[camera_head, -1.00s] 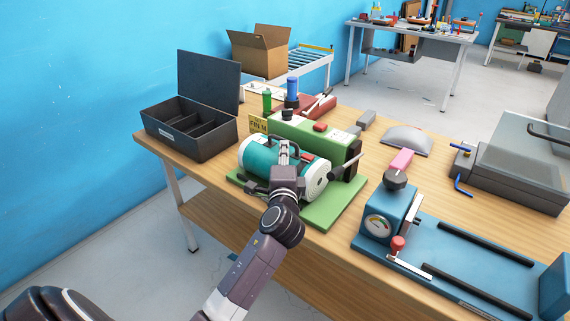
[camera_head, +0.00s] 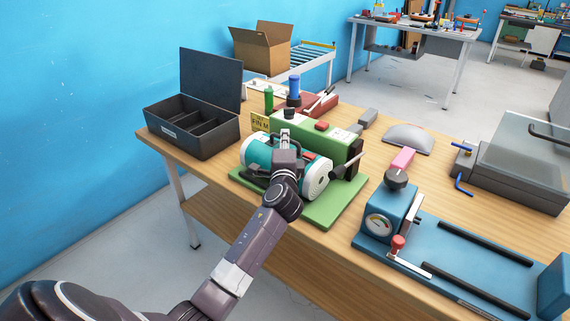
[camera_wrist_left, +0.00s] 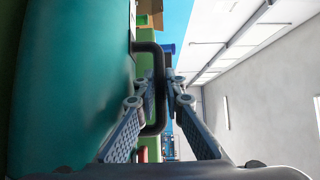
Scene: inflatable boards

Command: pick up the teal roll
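The teal roll (camera_head: 258,152), a cylinder with white end caps and a black handle, lies on a green machine (camera_head: 322,212) on the wooden table. My left gripper (camera_head: 285,138) is at the handle on top of the roll. In the left wrist view the roll's teal side (camera_wrist_left: 70,80) fills the left. The black handle (camera_wrist_left: 160,75) stands between the fingertips of my left gripper (camera_wrist_left: 165,88), one finger on each side. I cannot tell whether the fingers press on it. My right gripper is not in view.
An open black compartment box (camera_head: 190,128) stands to the left. A blue device with a gauge (camera_head: 385,220) is at the right front. Behind the roll are a green bottle (camera_head: 268,98) and a blue bottle (camera_head: 294,88). A grey case (camera_head: 515,165) lies far right.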

